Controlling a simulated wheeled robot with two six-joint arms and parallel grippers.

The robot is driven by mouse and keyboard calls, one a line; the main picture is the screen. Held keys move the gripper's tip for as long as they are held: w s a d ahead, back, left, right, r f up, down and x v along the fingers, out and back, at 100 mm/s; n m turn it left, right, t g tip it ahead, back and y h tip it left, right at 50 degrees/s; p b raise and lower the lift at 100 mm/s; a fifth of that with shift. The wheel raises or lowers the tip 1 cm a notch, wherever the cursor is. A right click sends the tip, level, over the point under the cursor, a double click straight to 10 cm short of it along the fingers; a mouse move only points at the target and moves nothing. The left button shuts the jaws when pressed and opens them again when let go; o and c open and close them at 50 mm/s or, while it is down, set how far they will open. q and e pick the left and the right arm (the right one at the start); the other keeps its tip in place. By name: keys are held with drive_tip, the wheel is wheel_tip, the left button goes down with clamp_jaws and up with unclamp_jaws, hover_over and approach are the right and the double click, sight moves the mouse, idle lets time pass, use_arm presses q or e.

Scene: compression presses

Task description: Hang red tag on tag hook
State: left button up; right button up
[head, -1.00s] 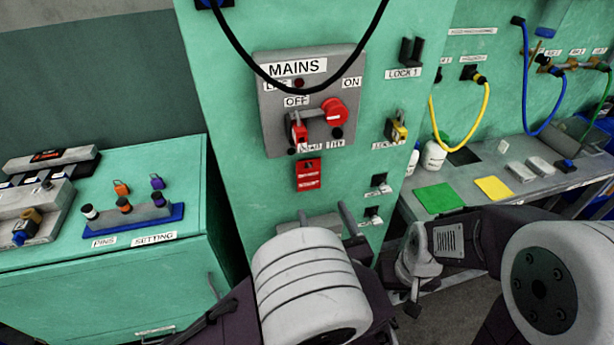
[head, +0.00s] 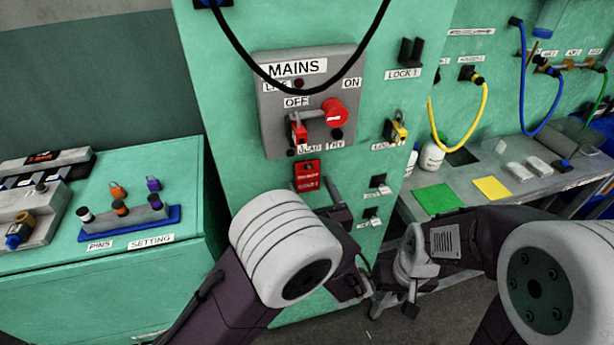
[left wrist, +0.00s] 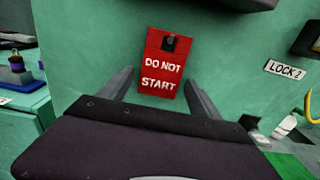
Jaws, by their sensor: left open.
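The red tag (head: 308,174) hangs flat and upright on the green cabinet front, just below the grey MAINS panel. In the left wrist view the red tag (left wrist: 161,68) reads DO NOT START, and a small dark hook-like piece (left wrist: 170,43) shows at its top. My left gripper (left wrist: 158,82) is open and empty, its two fingers on either side of the tag's lower part. Whether they touch it I cannot tell. In the head view my white arm joint hides much of that gripper. My right gripper (head: 410,290) is low at the right of the cabinet, its jaws unclear.
The MAINS panel (head: 282,132) carries a red switch handle (head: 334,112). A black cable (head: 290,91) loops across it. A padlock (head: 399,130) hangs at the right. A green cabinet with a pin rack (head: 130,221) stands left, and a workbench (head: 520,190) right.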

use_arm(q)
drive_tip(key=c, duration=0.9)
drive_tip(key=shift+r+p, duration=0.55)
drive_tip(key=shift+r, duration=0.05)
drive_tip(key=shift+v, duration=2.5)
drive_tip(key=shift+p+v, duration=0.3)
drive_tip(key=shift+v, duration=2.25)
